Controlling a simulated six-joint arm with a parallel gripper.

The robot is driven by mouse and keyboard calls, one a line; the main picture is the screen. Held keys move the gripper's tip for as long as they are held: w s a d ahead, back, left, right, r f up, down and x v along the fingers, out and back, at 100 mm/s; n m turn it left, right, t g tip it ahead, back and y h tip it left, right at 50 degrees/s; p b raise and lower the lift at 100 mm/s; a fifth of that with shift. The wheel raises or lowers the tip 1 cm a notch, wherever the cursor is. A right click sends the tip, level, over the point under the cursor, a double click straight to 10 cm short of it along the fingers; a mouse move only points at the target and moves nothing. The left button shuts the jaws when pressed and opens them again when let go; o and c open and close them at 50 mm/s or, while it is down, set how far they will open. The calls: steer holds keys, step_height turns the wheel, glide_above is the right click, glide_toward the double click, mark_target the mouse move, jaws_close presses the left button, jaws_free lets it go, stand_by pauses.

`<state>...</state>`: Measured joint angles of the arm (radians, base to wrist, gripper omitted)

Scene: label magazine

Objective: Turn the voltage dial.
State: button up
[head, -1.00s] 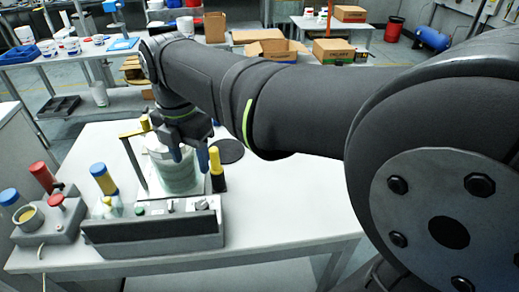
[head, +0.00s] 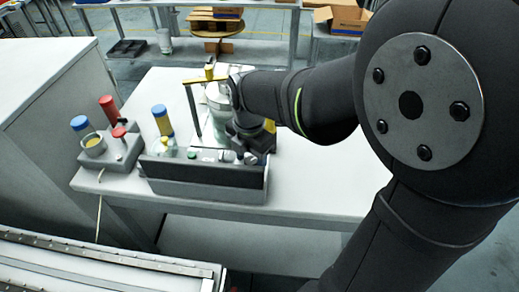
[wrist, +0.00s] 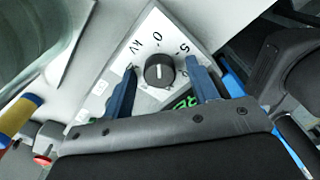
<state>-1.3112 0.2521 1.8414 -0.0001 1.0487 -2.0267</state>
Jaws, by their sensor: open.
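The voltage dial (wrist: 159,70) is a round black knob with a pale pointer line on a white plate marked with "KV", "0" and "5". In the wrist view my gripper (wrist: 160,66) is open, with one blue finger on each side of the dial. Gaps show between the fingers and the knob; how far above the plate the tips are is hard to tell. In the head view my gripper is over the right end of the grey control box (head: 205,180), and it hides the dial there. A green lit display (wrist: 186,103) shows partly behind the gripper.
A glass vessel (head: 217,95) and a yellow-topped bracket (head: 191,105) stand behind the box. A blue-capped bottle (head: 162,122) is close by. A grey block with a red knob (head: 119,133) stands left. The table (head: 315,185) is clear to the right.

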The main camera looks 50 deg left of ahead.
steer(key=c, duration=1)
steer(key=shift+o, duration=0.2)
steer(key=shift+m, duration=0.3)
